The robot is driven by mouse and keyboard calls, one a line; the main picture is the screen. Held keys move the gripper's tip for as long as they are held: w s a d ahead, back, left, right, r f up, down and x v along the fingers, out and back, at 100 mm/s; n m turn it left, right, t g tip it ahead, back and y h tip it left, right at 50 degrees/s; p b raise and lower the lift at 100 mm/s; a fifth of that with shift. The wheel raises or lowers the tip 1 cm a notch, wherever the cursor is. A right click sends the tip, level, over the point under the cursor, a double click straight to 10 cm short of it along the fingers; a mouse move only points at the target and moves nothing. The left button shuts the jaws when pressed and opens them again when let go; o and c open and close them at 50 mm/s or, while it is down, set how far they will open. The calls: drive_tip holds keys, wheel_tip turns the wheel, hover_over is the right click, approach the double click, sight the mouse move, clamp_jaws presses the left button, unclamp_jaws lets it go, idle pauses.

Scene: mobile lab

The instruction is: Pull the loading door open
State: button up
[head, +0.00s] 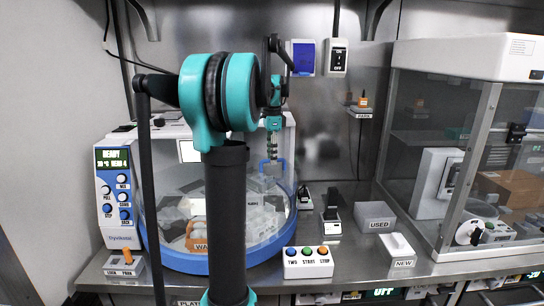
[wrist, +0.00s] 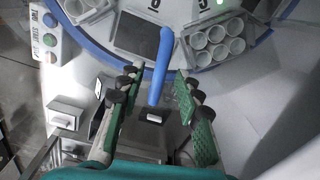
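The rounded machine (head: 170,262) with a blue rim stands on the bench in the head view. A blue handle (wrist: 161,62) stands up at the machine's front right in the wrist view. The loading door appears to be the clear cover by this handle, but its outline is hard to make out. My gripper (head: 271,152) points down at the right side of the machine. In the wrist view, its two green-padded fingers (wrist: 157,82) are spread on either side of the handle, with gaps on both sides. Contact with the handle does not show.
A three-button box (head: 308,262) stands in front of the machine. A grey USED bin (head: 374,217), a NEW holder (head: 397,246) and a small black device (head: 331,214) lie to the right. A glass cabinet (head: 465,150) closes off the right side. My arm hides part of the machine.

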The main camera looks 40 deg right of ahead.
drive_tip(key=shift+f, duration=0.2)
clamp_jaws()
idle(0.4)
